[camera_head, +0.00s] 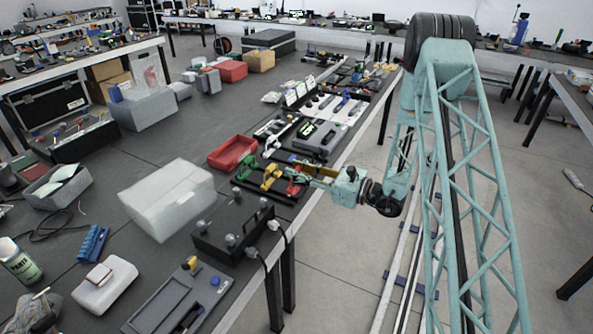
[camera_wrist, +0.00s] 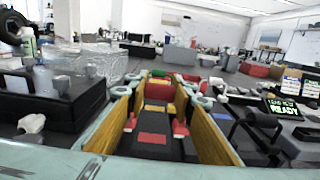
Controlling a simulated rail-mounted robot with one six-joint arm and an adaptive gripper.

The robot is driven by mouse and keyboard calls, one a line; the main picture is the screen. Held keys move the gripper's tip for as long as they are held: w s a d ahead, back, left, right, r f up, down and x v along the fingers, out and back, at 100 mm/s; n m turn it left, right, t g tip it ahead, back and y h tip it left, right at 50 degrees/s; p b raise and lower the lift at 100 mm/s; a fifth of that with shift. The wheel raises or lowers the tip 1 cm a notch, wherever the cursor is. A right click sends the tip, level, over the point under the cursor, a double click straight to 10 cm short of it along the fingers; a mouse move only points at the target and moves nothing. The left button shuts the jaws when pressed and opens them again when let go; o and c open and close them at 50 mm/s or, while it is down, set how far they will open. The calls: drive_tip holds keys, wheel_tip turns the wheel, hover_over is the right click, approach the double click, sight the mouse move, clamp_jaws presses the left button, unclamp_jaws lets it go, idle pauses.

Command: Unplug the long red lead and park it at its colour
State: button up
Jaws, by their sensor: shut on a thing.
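The red lead (camera_head: 293,187) is at the right end of a row on a dark panel (camera_head: 262,190) at the table edge. A yellow lead (camera_head: 270,177) and a green lead (camera_head: 245,167) stand to its left. My gripper (camera_head: 300,172) reaches in from the right, low over the panel, and is shut on the red lead. In the wrist view my gripper (camera_wrist: 162,98) has its two yellow-faced fingers on either side of red parts (camera_wrist: 180,128). A red patch (camera_wrist: 152,138) and a yellow patch lie between them. The fingers partly hide the lead's plug, so its seating cannot be told.
A red bin (camera_head: 233,152) stands behind the leads. A black box with knobs (camera_head: 232,228) is in front, and a translucent block (camera_head: 166,198) is to the left. A screen (camera_wrist: 285,109) at the right reads "READY".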

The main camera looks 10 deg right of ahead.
drive_tip(key=shift+f+b, duration=0.7)
drive_tip(key=shift+f, duration=0.65)
idle(0.4)
drive_tip(key=o, duration=1)
drive_tip(key=shift+c, duration=0.2)
drive_tip(key=shift+d, duration=0.1)
drive_tip(key=v, duration=1.2)
drive_tip(key=shift+r, duration=0.1)
idle(0.5)
